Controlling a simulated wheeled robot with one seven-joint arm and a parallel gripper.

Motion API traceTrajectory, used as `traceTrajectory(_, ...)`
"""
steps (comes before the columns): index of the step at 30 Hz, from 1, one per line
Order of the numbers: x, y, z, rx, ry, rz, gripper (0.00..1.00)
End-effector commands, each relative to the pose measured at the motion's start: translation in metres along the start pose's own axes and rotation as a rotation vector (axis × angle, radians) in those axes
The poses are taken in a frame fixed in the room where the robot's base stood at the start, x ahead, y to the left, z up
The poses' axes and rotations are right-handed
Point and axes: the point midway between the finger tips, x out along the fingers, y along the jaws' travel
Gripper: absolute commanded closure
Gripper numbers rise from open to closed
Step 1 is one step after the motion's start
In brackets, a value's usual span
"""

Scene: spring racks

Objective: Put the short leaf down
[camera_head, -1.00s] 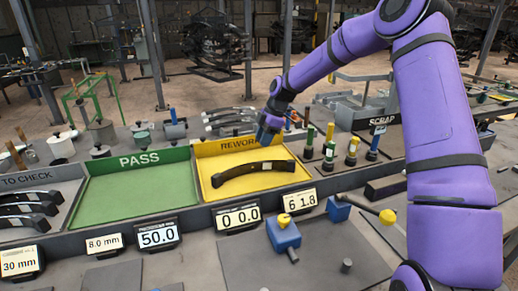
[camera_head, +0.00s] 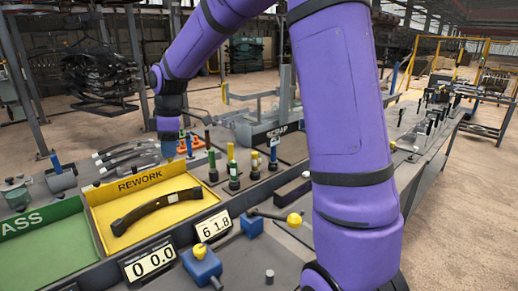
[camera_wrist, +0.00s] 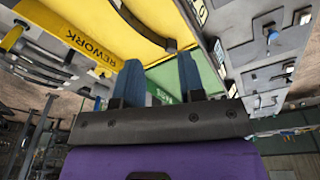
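A dark, curved leaf with a clamp band at its middle (camera_head: 155,208) lies in the yellow REWORK tray (camera_head: 104,188). The leaf also shows in part in the wrist view (camera_wrist: 147,24), apart from my fingers. My gripper (camera_head: 168,150) hangs beyond the back right corner of that tray in the head view. In the wrist view my gripper's two blue fingers (camera_wrist: 160,72) stand apart with nothing between them. The fingertips are hard to make out in the head view.
A green PASS tray (camera_head: 52,258) adjoins on the left. Several grey leaves (camera_head: 122,154) lie behind the REWORK tray. Digital displays (camera_head: 148,262) and a blue block (camera_head: 202,264) stand in front.

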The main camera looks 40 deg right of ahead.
Motion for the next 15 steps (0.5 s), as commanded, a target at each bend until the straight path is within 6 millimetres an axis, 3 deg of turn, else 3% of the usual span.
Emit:
traceTrajectory(6,-0.044,-0.046,0.017,0.172,-0.034,0.087,0.64)
traceTrajectory(15,-0.089,-0.11,0.048,0.425,-0.021,0.195,0.64)
